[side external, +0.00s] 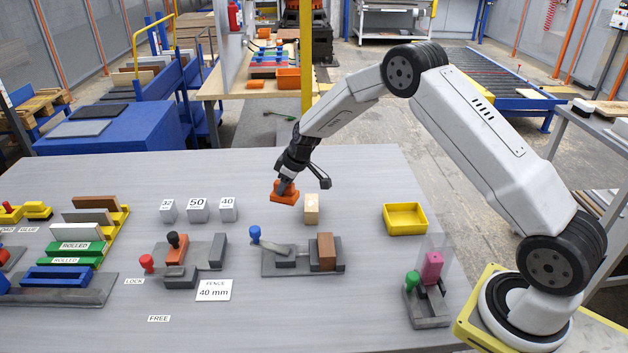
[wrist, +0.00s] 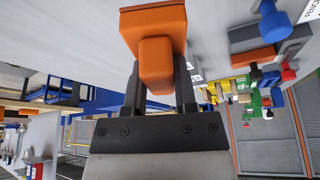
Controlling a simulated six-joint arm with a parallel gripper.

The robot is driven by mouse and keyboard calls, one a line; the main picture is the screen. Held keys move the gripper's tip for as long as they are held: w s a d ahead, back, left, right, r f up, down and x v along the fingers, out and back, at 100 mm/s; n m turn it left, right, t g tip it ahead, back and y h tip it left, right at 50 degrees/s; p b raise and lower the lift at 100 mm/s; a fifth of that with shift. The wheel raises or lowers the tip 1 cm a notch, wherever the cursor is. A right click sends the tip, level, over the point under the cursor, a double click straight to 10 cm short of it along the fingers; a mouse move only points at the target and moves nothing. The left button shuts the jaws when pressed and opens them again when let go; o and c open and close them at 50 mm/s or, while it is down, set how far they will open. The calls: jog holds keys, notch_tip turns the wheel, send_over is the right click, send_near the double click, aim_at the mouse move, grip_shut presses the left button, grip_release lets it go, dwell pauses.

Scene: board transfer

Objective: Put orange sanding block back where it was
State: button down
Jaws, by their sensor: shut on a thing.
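The orange sanding block (side external: 285,193) is held by my gripper (side external: 288,184) near the far middle of the grey table. In the wrist view the orange block (wrist: 155,50) fills the space between the two dark fingers of my gripper (wrist: 160,90). My gripper is shut on it. The block appears to be at or a little above the table top; I cannot tell whether it touches. A pale wooden block (side external: 312,208) stands just to its right, apart from it.
White blocks marked 32, 50 (side external: 198,210) and 40 stand to the left. A clamp fixture with a blue knob (side external: 255,233) and brown block (side external: 326,251) is in front. A yellow tray (side external: 405,219) is at the right. Table surface (side external: 365,180) behind the wooden block is clear.

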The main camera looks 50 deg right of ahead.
jog(key=shift+w+d+f, duration=0.15)
jog(key=shift+w+f, duration=1)
jog(key=shift+f, duration=0.2)
jog(key=shift+w+d+f, duration=0.1)
jog(key=shift+w+f, duration=1)
jog(key=shift+f, duration=0.2)
jog(key=shift+w+f, duration=0.1)
jog(key=shift+f, duration=1.65)
jog(key=shift+f, duration=0.15)
jog(key=shift+c, duration=2)
grip_release()
jog(key=shift+v, duration=6.15)
